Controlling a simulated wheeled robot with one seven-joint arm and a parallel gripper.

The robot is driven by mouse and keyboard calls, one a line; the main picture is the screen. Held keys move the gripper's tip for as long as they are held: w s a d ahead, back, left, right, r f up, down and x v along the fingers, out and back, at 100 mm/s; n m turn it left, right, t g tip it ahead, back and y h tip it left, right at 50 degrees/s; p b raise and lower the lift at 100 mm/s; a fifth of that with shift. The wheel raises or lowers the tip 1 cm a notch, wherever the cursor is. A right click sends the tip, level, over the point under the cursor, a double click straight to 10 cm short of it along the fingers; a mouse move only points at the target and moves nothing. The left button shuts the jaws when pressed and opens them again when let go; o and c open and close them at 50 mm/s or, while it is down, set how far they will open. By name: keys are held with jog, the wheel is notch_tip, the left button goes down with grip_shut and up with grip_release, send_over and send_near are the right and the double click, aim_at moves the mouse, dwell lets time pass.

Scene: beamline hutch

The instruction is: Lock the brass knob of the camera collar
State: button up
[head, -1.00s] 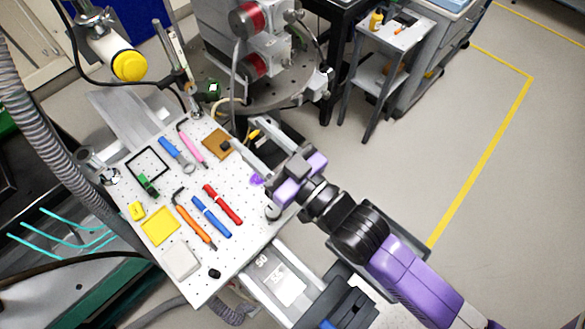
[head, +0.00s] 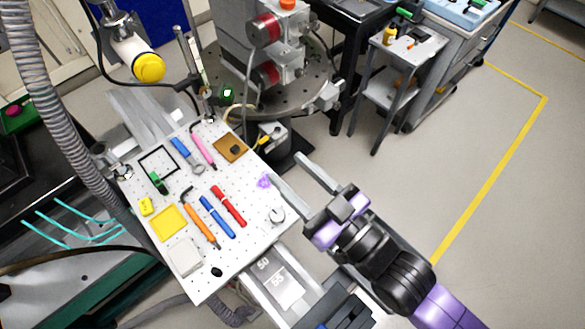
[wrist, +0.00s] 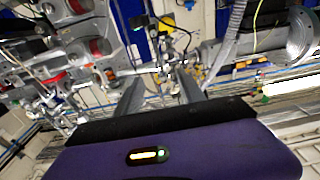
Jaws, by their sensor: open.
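A white cylinder with a yellow end cap (head: 149,68), which looks like the camera, hangs at the upper left of the head view, beyond the perforated board (head: 240,252). I cannot make out its collar or a brass knob. My gripper (head: 286,168) is open and empty at the right edge of the board, its fingers pointing up and left in the head view. It is well apart from the yellow-capped cylinder. In the wrist view, the two grey fingers of my gripper (wrist: 160,76) stand apart with nothing between them.
The board carries a red tool (head: 228,206), a blue one (head: 217,217), an orange one (head: 199,222) and other small items. A round stage with red-banded parts (head: 266,30) stands behind it. A ribbed hose (head: 65,120) runs down the left. Floor at right is clear.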

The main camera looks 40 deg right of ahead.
jog(key=w+r+t, duration=0.1)
jog(key=w+r, duration=0.2)
jog(key=w, duration=0.2)
jog(key=m, duration=0.2)
send_near(207, 93)
notch_tip(207, 93, up, 6)
jog(key=s, duration=0.1)
jog(key=shift+g, duration=0.8)
jog(key=w+f, duration=0.1)
jog(key=w, duration=0.1)
jog(key=w+f+p, duration=0.1)
jog(key=w, duration=0.2)
jog(key=w+f+p, duration=0.1)
jog(key=w+f, duration=0.1)
jog(key=shift+w+f, duration=0.1)
jog(key=shift+w, duration=0.25)
jog(key=shift+w+f, duration=0.1)
jog(key=shift+w, duration=0.65)
jog(key=shift+c, duration=0.5)
